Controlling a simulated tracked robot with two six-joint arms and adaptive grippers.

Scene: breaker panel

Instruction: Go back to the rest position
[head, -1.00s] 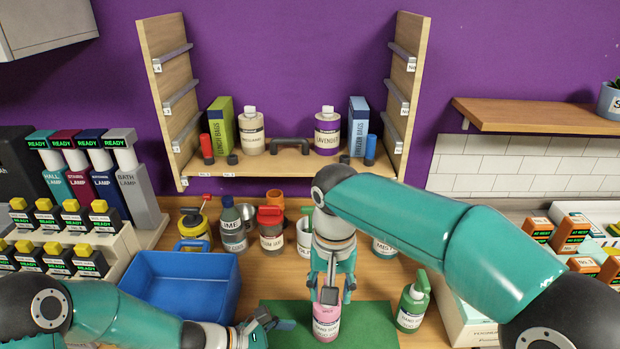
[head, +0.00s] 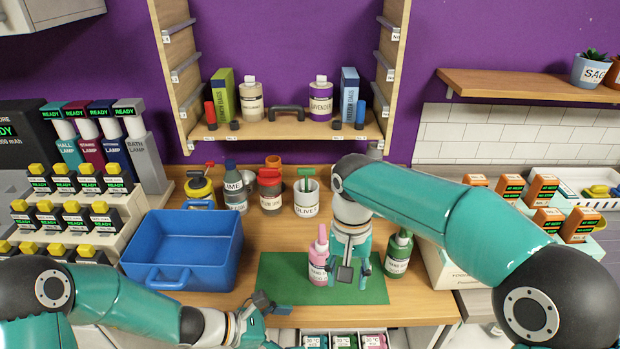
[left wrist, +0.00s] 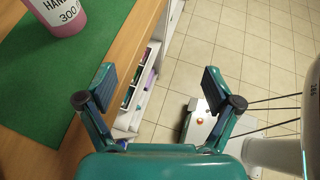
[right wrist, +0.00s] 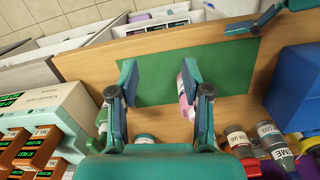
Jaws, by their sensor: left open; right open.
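My right gripper (head: 350,272) is open and empty above the green mat (head: 283,284). It hangs just right of a pink pump bottle (head: 319,262) that stands upright on the mat. In the right wrist view the pink bottle (right wrist: 184,92) shows beside one finger, outside the jaws; whether they touch I cannot tell. My left gripper (head: 264,308) is open and empty at the counter's front edge, left of the mat's front. In the left wrist view its open fingers (left wrist: 165,92) frame the counter edge and the floor, with the pink bottle (left wrist: 58,12) beyond.
A green pump bottle (head: 398,254) stands right of the mat, near my right gripper. A blue bin (head: 185,245) stands left of the mat. Lamp boxes (head: 140,160) stand far left.

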